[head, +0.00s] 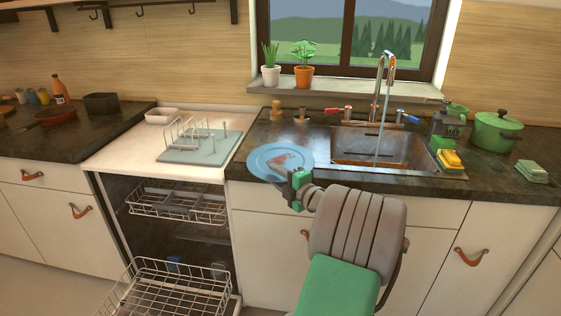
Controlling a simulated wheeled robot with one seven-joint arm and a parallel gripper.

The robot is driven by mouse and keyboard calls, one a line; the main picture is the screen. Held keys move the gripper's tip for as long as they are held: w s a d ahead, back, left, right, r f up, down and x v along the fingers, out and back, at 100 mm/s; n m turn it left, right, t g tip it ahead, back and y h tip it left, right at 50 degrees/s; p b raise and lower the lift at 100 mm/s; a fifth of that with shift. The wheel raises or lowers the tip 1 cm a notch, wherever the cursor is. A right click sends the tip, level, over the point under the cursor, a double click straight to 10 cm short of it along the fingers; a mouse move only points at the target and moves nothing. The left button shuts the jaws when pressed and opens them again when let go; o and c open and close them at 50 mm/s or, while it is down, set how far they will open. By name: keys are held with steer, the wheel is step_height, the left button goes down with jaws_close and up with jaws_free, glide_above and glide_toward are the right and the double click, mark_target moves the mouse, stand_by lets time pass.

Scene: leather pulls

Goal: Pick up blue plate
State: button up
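The blue plate (266,163) lies on the dark countertop, left of the sink and close to the front edge. It has a reddish-brown smear on its middle. My gripper (287,174) is at the plate's front right edge and overlaps it in the picture. The gripper's body hides part of the plate's right rim. The fingers are too small and too covered to show whether they are open, or whether they touch the plate.
The sink (378,148) with a running tap is right of the plate. An open dishwasher (178,204) with pulled-out racks is below left. A drying rack (200,146) stands on the white top. A green pot (495,134) and sponges (449,160) are at right.

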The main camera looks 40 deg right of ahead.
steer(key=shift+w, duration=0.1)
steer(key=shift+c, duration=0.3)
steer(key=shift+f, duration=0.1)
jaws_close()
stand_by(0.9)
